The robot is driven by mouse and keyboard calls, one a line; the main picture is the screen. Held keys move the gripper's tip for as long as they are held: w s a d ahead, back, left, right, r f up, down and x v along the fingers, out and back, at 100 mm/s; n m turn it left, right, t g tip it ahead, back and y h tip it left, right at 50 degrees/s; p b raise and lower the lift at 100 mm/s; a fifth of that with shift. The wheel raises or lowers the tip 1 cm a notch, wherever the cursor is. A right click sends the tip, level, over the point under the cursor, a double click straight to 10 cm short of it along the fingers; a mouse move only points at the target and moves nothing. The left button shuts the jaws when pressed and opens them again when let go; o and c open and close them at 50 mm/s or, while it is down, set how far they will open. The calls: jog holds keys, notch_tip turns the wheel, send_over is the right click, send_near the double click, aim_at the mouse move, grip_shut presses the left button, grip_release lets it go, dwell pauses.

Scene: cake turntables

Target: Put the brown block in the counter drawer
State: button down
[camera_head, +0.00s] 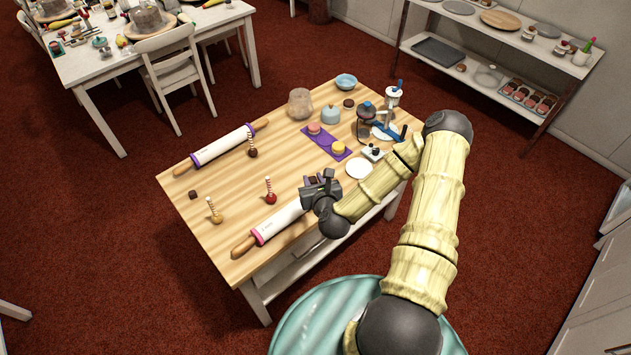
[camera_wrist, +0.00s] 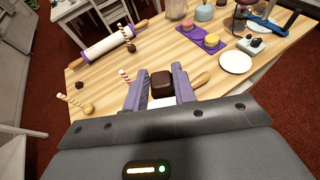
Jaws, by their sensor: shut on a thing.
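My gripper (camera_head: 318,184) is above the near right part of the wooden-topped counter (camera_head: 225,215). In the wrist view, the purple fingers of my gripper (camera_wrist: 160,88) are shut on a dark brown block (camera_wrist: 162,83), held between their tips. The held block is a small dark patch in the head view (camera_head: 313,180). A white rolling pin with wooden handles (camera_head: 283,220) lies under and beside my gripper. The counter's front is partly hidden by the top and my arm, and I cannot clearly make out a drawer.
Another small brown block (camera_head: 193,195) lies at the counter's left. Cake pops (camera_head: 270,197) stand near the middle.

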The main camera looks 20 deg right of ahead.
notch_tip(320, 180, down, 22)
jog(key=b, duration=2.1)
jog(key=shift+f, duration=0.25)
jog(key=shift+r, duration=0.1)
